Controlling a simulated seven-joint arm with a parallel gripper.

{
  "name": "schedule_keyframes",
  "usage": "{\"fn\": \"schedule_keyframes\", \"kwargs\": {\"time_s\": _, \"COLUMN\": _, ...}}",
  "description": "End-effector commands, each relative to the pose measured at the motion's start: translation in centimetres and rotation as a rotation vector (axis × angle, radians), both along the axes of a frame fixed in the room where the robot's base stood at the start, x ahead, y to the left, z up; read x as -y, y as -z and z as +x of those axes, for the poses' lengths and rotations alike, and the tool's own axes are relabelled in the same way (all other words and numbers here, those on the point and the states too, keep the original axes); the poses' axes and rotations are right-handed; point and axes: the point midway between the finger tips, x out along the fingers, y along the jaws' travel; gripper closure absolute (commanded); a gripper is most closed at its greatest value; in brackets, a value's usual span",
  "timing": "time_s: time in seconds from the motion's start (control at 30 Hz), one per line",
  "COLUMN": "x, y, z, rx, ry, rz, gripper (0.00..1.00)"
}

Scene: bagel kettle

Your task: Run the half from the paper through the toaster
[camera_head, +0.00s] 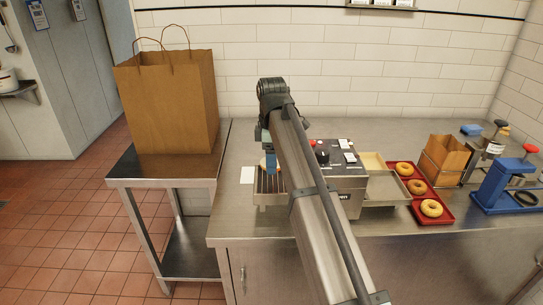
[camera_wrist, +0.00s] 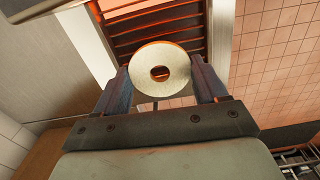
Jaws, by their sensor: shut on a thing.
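My gripper (camera_head: 268,163) is shut on a bagel half (camera_wrist: 143,68), gripped by its edges between the two fingers in the wrist view. Its pale, flat face and centre hole face the wrist camera. The toaster (camera_head: 343,170) stands on the steel counter, partly hidden behind my arm in the head view. Its slatted feed rack (camera_head: 268,188) sticks out on the left, just below my gripper. In the wrist view the dark slats (camera_wrist: 155,28) lie beyond the half. A white paper (camera_head: 247,174) lies bare on the counter left of the rack.
A steel tray (camera_head: 385,190) adjoins the toaster's right side. A red tray (camera_head: 447,214) holds three bagels. Farther right are a small brown bag (camera_head: 443,158) and a blue press (camera_head: 505,185). A large paper bag (camera_head: 170,100) stands on the left side table.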

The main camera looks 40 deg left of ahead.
Motion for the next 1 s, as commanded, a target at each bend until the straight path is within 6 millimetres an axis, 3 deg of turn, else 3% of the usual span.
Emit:
{"fn": "schedule_keyframes", "kwargs": {"time_s": 0.5, "x": 0.0, "y": 4.1, "z": 0.0, "rx": 0.000, "ry": 0.002, "rz": 0.000, "gripper": 0.57}}
{"fn": "schedule_keyframes", "kwargs": {"time_s": 0.9, "x": 0.0, "y": 4.7, "z": 0.0, "rx": 0.001, "ry": 0.002, "rz": 0.001, "gripper": 0.57}}
{"fn": "schedule_keyframes", "kwargs": {"time_s": 0.93, "x": 0.0, "y": 4.7, "z": 0.0, "rx": 0.001, "ry": 0.002, "rz": 0.001, "gripper": 0.28}}
{"fn": "schedule_keyframes", "kwargs": {"time_s": 1.0, "x": 0.0, "y": 4.7, "z": 0.0, "rx": 0.001, "ry": 0.002, "rz": 0.001, "gripper": 0.21}}
